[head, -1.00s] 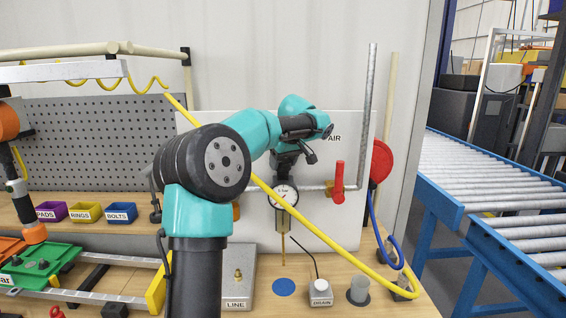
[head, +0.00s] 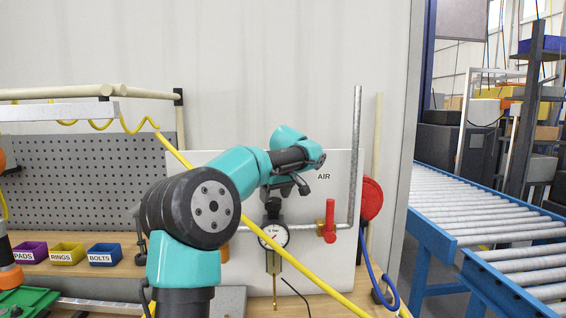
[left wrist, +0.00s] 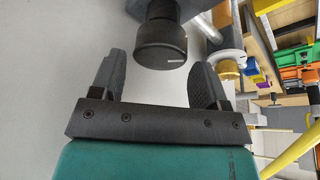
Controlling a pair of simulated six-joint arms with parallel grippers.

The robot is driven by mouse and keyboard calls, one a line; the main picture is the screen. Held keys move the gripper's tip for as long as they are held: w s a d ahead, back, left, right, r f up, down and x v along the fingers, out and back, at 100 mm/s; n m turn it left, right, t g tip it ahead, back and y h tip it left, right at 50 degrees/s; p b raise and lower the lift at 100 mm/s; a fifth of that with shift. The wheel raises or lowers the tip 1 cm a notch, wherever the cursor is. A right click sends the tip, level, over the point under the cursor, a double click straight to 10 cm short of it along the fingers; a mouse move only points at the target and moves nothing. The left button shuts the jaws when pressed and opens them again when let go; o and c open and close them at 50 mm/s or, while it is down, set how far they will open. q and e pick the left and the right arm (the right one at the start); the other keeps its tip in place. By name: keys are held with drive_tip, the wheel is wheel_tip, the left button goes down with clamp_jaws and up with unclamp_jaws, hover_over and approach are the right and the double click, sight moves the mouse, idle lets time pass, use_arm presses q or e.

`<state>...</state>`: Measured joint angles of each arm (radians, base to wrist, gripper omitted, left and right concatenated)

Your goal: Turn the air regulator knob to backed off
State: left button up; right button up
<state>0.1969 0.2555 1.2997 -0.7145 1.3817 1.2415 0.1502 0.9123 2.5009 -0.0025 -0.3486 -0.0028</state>
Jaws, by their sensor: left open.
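The black air regulator knob (head: 273,208) sits on top of the regulator, just above the round white gauge (head: 273,236) on the pipe. In the left wrist view the knob (left wrist: 161,45) is a dark cylinder with a short white mark on its rim. My left gripper (head: 290,190) is just above the knob in the head view. In the left wrist view its open fingers (left wrist: 158,62) stand to either side of the knob's near end, with a gap on both sides. The gauge reading is too small to tell. My right gripper is not in view.
A red-handled valve (head: 330,222) is on the pipe right of the gauge. A yellow hose (head: 300,258) crosses in front of the white AIR panel (head: 335,205). A red reel (head: 370,198) is at the right. Small bins (head: 67,252) stand at the left.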

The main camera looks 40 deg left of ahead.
use_arm(q)
drive_tip(key=v, duration=1.4)
drive_tip(key=shift+r, duration=0.3)
drive_tip(key=shift+o, duration=0.4)
drive_tip(key=shift+d, duration=0.15)
drive_tip(key=shift+o, duration=0.7)
drive_tip(key=shift+s, duration=0.1)
drive_tip(key=shift+o, duration=0.2)
drive_tip(key=shift+s, duration=0.1)
drive_tip(key=s+a+m+t, duration=0.1)
drive_tip(key=m, duration=0.2)
drive_tip(key=s+a+m+t+h, duration=0.1)
drive_tip(key=s+m, duration=0.1)
drive_tip(key=m, duration=0.2)
drive_tip(key=s+a+m+t+h, duration=0.1)
drive_tip(key=m, duration=0.2)
drive_tip(key=shift+s+a, duration=0.15)
drive_tip(key=shift+a, duration=0.15)
drive_tip(key=shift+f, duration=0.15)
